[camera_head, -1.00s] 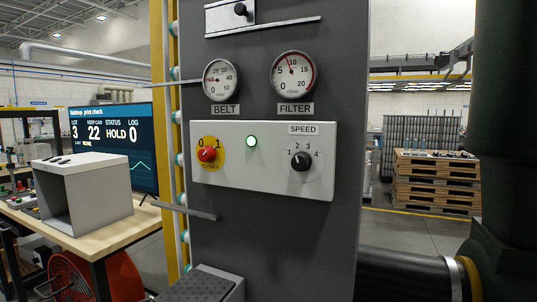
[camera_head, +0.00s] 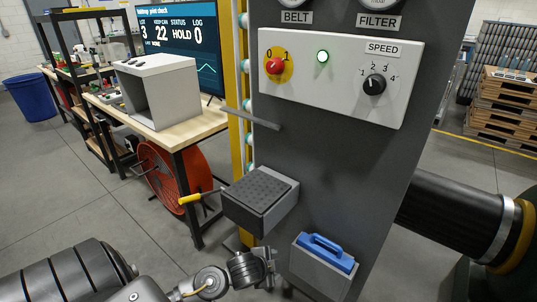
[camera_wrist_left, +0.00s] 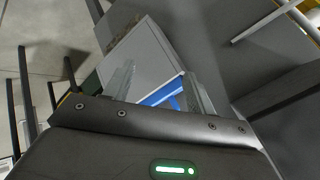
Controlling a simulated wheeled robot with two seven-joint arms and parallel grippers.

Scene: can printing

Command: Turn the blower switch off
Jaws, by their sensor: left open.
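The blower switch is a red knob (camera_head: 274,66) on a round yellow plate marked 0 and 1, at the left of the white control panel (camera_head: 330,85). Which mark it points to is too small to tell. A green lamp (camera_head: 322,56) beside it is lit. My left gripper (camera_head: 268,262) is low in front of the grey column, well below the panel and apart from the switch. In the left wrist view its two fingers (camera_wrist_left: 160,72) are spread and empty, with a grey holder and something blue beyond them. My right gripper is not in view.
A speed dial (camera_head: 375,85) is at the panel's right. A thick black duct (camera_head: 450,215) is at right. A workbench (camera_head: 190,130) stands left.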

